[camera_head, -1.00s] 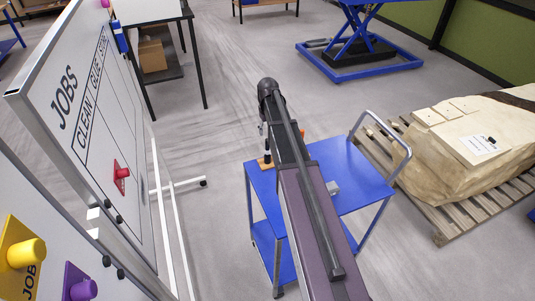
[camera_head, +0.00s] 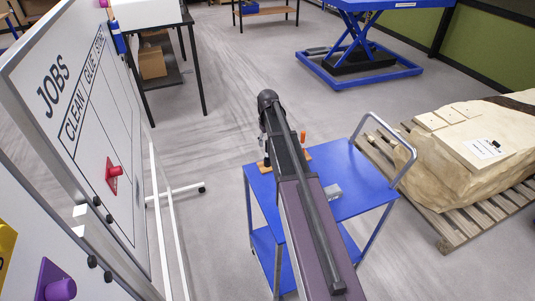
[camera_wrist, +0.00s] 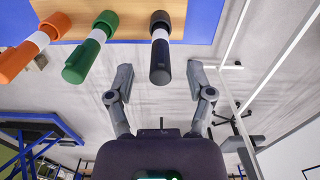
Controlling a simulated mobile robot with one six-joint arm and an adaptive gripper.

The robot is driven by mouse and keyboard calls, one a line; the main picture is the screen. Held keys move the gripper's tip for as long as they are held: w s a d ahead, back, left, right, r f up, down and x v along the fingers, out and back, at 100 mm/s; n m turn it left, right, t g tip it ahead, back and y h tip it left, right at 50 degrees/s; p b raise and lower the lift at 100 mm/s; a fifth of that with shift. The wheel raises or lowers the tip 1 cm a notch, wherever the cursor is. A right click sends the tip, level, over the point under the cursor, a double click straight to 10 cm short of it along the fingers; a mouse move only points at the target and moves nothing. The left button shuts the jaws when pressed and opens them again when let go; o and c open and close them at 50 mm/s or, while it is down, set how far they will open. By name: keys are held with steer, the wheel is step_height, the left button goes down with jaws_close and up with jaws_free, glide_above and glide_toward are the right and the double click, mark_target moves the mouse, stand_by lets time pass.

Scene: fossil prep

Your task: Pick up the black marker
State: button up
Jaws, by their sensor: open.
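The black marker (camera_wrist: 160,50) has a white band and stands in a wooden block (camera_wrist: 195,25), beside a green marker (camera_wrist: 90,52) and an orange marker (camera_wrist: 35,45). My gripper (camera_wrist: 161,78) is open and empty. In the wrist view its two fingers lie on either side of the black marker's free end, with a gap on each side. I cannot tell whether the fingertips reach far enough to flank it. In the head view my arm hides most of the block and my gripper.
The block sits on a blue cart (camera_head: 355,178) with a grey handle. A whiteboard (camera_head: 75,130) with magnets stands to the left. A fossil block (camera_head: 460,150) on a pallet is at the right.

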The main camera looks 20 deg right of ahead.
mark_target(267, 150)
steer(key=shift+f, duration=0.1)
steer(key=shift+w+f+b, duration=0.15)
steer(key=shift+f+b, duration=2.35)
steer(key=shift+b, duration=0.15)
steer(key=c, duration=0.9)
